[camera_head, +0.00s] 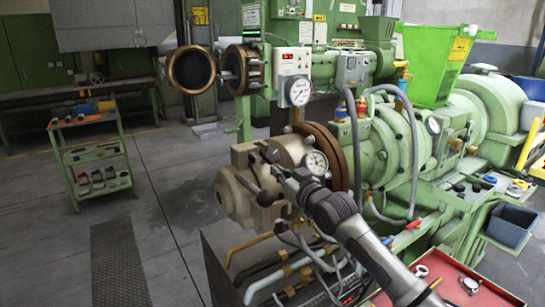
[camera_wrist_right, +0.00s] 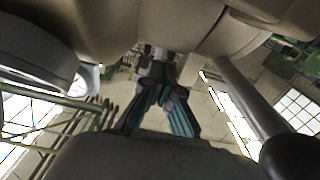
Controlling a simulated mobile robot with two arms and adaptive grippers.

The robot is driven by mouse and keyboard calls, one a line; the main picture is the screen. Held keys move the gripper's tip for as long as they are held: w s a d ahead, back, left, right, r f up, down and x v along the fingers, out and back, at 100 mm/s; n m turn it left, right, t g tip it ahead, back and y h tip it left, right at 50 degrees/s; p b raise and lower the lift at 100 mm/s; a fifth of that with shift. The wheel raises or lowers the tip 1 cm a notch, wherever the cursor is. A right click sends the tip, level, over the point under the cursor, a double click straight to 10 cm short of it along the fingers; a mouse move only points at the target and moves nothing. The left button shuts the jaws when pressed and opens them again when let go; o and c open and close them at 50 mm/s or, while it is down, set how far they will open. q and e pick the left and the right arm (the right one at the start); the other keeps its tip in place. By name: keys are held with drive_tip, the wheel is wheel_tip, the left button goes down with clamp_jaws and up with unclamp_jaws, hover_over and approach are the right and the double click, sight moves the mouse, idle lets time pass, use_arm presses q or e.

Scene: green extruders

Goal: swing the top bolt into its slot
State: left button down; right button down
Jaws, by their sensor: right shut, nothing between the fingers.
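My right gripper is shut and empty close to the head. Its teal fingers (camera_wrist_right: 160,85) also show in the right wrist view, left of a grey rod with a dark end (camera_wrist_right: 248,100). My left gripper is not in view.
A red tray (camera_head: 490,292) with metal parts stands at the lower right. Hoses and pipes (camera_head: 240,252) run below the head. A second open extruder head (camera_head: 191,70) stands behind at the left. A green trolley (camera_head: 98,160) stands on open floor at the left.

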sight(274, 158)
drive_tip(key=shift+r, duration=0.15)
drive_tip(key=shift+w+a+r, duration=0.3)
drive_tip(key=shift+w+r, duration=0.05)
drive_tip(key=shift+r, duration=0.05)
drive_tip(key=shift+w+r, duration=0.15)
drive_tip(key=shift+w+a+r, duration=0.3)
drive_tip(key=shift+r, duration=0.1)
idle(0.4)
drive_tip(key=shift+w+a+r, duration=0.3)
drive_tip(key=shift+w+a, duration=0.05)
drive_tip(key=shift+w, duration=0.15)
